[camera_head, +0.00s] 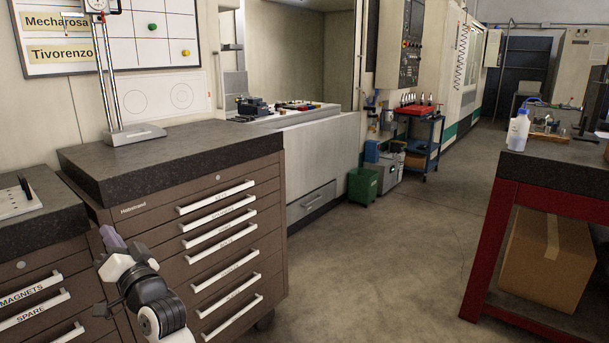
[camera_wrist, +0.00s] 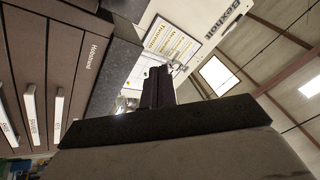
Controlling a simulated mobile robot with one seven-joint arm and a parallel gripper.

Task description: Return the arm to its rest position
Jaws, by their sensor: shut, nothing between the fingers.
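My arm rises from the bottom left of the head view, folded up in front of the brown drawer cabinets. My gripper (camera_head: 111,236) points up and to the left, in front of the gap between the two cabinets. It also shows in the wrist view (camera_wrist: 158,72), where its two dark fingers are together with nothing between them. It appears apart from the cabinets, though the exact distance is hard to tell.
A brown drawer cabinet (camera_head: 134,222) with a dark top stands just right of my gripper. A lower cabinet (camera_head: 62,262) is at left. A height gauge (camera_head: 134,132) stands on the taller cabinet. A red-framed bench (camera_head: 490,235) is at right. The floor (camera_head: 370,260) between is clear.

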